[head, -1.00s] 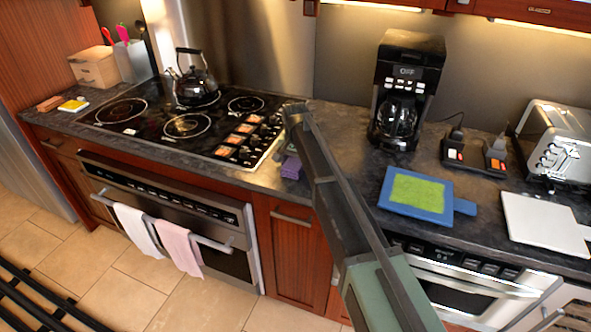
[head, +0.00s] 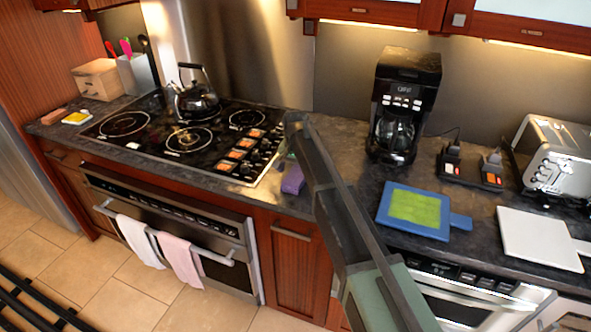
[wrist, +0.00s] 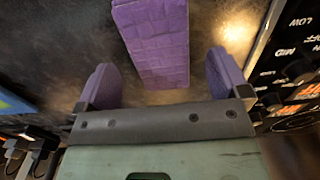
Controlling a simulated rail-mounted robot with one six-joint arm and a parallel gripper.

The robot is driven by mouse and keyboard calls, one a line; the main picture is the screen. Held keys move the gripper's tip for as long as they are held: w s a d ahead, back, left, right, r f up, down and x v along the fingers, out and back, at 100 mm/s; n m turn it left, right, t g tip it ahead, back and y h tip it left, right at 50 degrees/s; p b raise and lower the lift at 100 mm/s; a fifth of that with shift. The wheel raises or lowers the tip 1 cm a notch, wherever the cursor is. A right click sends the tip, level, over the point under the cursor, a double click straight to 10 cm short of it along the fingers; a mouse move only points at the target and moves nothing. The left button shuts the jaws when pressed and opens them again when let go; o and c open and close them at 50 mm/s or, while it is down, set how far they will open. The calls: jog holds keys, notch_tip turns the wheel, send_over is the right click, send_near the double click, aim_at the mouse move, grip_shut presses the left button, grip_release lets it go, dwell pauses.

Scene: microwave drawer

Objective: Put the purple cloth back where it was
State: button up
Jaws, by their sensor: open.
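The purple cloth (head: 292,180) lies on the dark counter, right of the cooktop and near the counter's front edge. In the wrist view it is a folded, block-like purple pad (wrist: 155,40) with a grid texture. My gripper (wrist: 158,68) is open. Its two purple-padded fingers stand to either side of the cloth's near end, with visible gaps, and do not grip it. In the head view my arm hides most of the gripper.
The black cooktop (head: 186,133) with a kettle (head: 196,100) is to the left. A coffee maker (head: 402,105), a blue board with a green top (head: 384,218) and a white board (head: 540,238) are to the right. White (head: 138,240) and pink (head: 180,258) towels hang on the oven handle.

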aim_at(297, 177)
notch_tip(297, 177, up, 9)
jog(key=p, duration=0.7)
jog(key=shift+f, duration=0.1)
jog(key=s+d+n, duration=0.1)
jog(key=s+d, duration=1)
jog(key=s, duration=0.5)
jog(key=s+d+n, duration=0.2)
jog(key=s+d, duration=0.9)
jog(key=s, duration=0.5)
jog(key=shift+s+d+n, duration=0.25)
jog(key=shift+n, duration=0.05)
